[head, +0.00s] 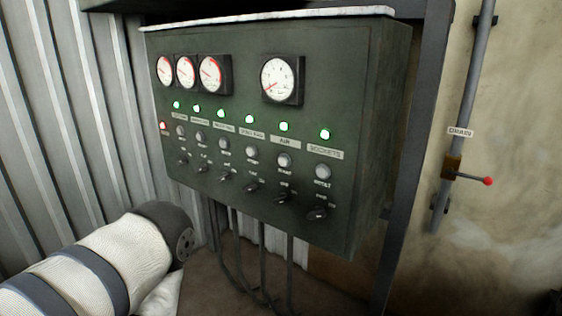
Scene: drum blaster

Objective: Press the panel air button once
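The dark green control panel (345,130) hangs on the wall in the middle of the head view. The AIR label (285,143) is in its row of labels, second from the right. Under it is a round pale air button (284,160), with small lettering below. A green light (284,126) is lit above the label, and a dark switch (283,198) is lower in the same column. Nothing covers the button. My arm, in a white sleeve, shows at the lower left, apart from the panel. Neither gripper is in view.
Several gauges (279,79) line the panel's top, with similar buttons and switches in other columns and a red light (163,126) at left. Cables hang below. A drain pipe with a red-tipped lever (487,181) is at right. The space before the panel is clear.

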